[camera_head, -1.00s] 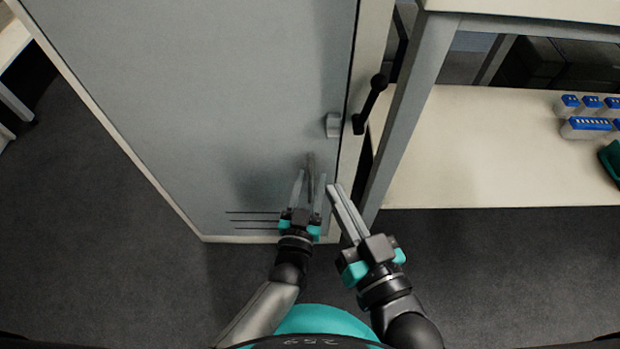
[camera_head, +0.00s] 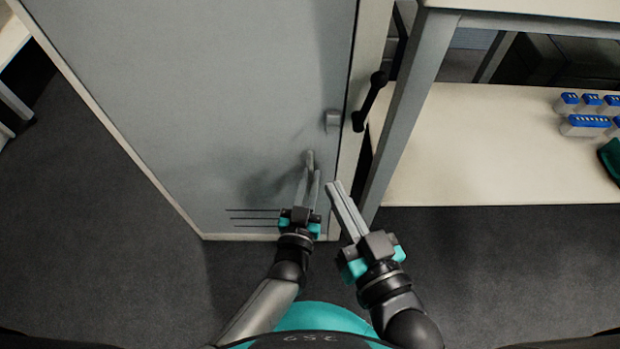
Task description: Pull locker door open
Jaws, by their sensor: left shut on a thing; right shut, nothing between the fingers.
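The grey locker door (camera_head: 200,100) fills the upper left and looks closed against its frame. Its small grey upright handle (camera_head: 310,160) is low on the door, near the right edge. My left gripper (camera_head: 308,182) is in front of the door with its fingers shut on this handle; the handle's upper end shows above the fingertips. My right gripper (camera_head: 331,186) is shut and empty, just right of the left one, near the door's right edge.
On the right, a bench with a pale lower shelf (camera_head: 470,150) holds several blue-topped boxes (camera_head: 585,125) and a teal item (camera_head: 611,158). The dark floor (camera_head: 110,240) is clear.

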